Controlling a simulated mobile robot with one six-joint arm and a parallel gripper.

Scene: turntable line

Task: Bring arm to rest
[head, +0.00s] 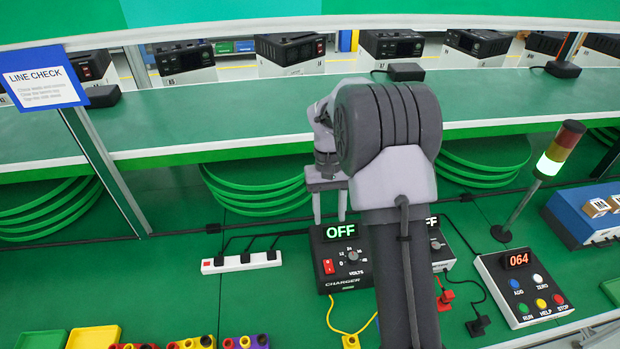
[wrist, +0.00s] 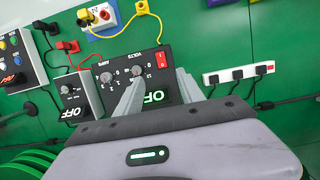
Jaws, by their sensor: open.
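My gripper (head: 330,214) hangs just above the back of the black charger (head: 341,262) in the head view. Its two fingers are apart with nothing between them. In the wrist view the open fingers (wrist: 156,82) reach over the charger's face (wrist: 146,72), on either side of its display. The charger shows a green OFF, a red switch and a knob. My arm rises in the middle of the head view and partly hides a second unit (head: 441,262) that also reads OFF. I cannot tell whether the fingertips touch the charger.
A white power strip (head: 241,262) lies left of the charger. A button box (head: 521,287) reading 064 and a lit signal tower (head: 553,160) stand at right. Yellow and red leads (head: 350,338) run in front. A shelf edge (head: 240,148) crosses behind the gripper.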

